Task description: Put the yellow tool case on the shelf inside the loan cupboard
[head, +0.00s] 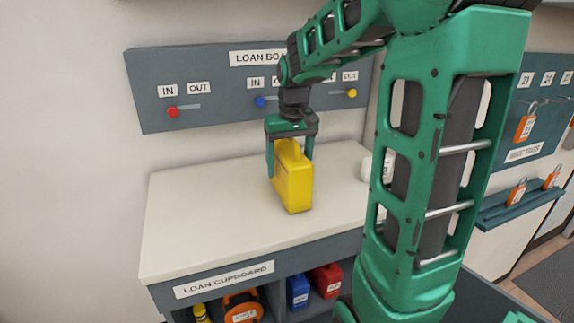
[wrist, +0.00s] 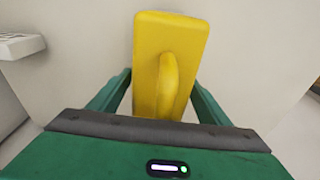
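The yellow tool case (head: 294,185) is upright over the white counter top, its handle toward my gripper (head: 290,165). I cannot tell whether its base touches the counter. My gripper points down, with one finger on each side of the case. In the wrist view, the case (wrist: 148,60) and its handle sit between the fingers (wrist: 160,95), with very little space at the sides. Whether the fingers press on it is not clear. The loan cupboard (head: 224,279) is under the counter, its front open below the label.
Inside the cupboard are a yellow bottle-like item (head: 201,313), an orange reel-like item (head: 242,307), a blue case (head: 299,291) and a red case (head: 327,281). My arm hides the cupboard's right part. The counter (head: 200,215) is clear left of the case; a white object (head: 374,170) stands right.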

